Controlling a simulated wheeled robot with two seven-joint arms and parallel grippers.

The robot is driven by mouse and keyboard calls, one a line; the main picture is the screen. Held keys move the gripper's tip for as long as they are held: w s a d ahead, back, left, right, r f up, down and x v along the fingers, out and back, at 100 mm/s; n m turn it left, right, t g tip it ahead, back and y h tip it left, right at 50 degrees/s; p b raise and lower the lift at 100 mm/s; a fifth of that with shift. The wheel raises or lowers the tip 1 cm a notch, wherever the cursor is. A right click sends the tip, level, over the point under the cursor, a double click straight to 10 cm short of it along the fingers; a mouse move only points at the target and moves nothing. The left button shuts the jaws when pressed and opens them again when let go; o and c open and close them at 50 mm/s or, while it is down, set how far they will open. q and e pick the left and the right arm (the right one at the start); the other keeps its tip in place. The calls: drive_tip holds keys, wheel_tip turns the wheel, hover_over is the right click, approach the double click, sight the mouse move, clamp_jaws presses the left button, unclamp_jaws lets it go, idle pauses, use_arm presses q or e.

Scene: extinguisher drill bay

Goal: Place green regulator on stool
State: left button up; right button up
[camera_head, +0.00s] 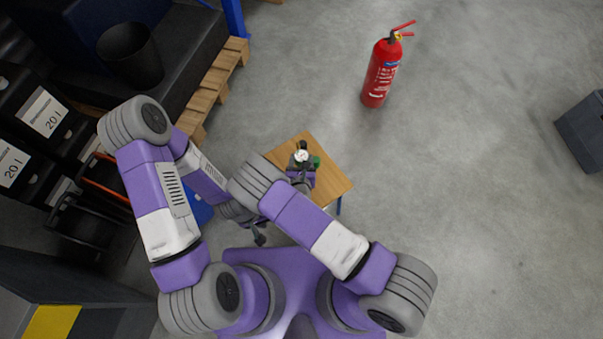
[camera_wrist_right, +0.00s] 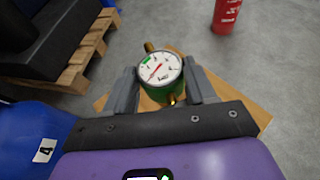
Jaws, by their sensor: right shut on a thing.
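The green regulator (camera_wrist_right: 165,93) has a round white gauge face and brass fittings. In the right wrist view it sits between the two fingers of my right gripper (camera_wrist_right: 163,88), which is shut on it. In the head view the regulator (camera_head: 315,161) shows as a small green bit beside the right gripper (camera_head: 301,158). Both are over the wooden stool top (camera_head: 328,184); I cannot tell whether the regulator touches it. My left gripper (camera_head: 259,239) is dark and small, left of the stool, and its jaws are unclear.
A red fire extinguisher (camera_head: 381,75) stands on the floor beyond the stool. A wooden pallet (camera_head: 212,88) and black containers (camera_head: 40,112) are at the left. Floor to the right is mostly clear.

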wheel_tip(320, 180, down, 9)
drive_tip(key=b, duration=0.3)
drive_tip(key=shift+r+b, duration=0.1)
drive_tip(key=shift+b, duration=0.25)
drive_tip(key=shift+w+r, duration=0.1)
drive_tip(key=o, duration=1.4)
drive_tip(key=shift+f, duration=0.25)
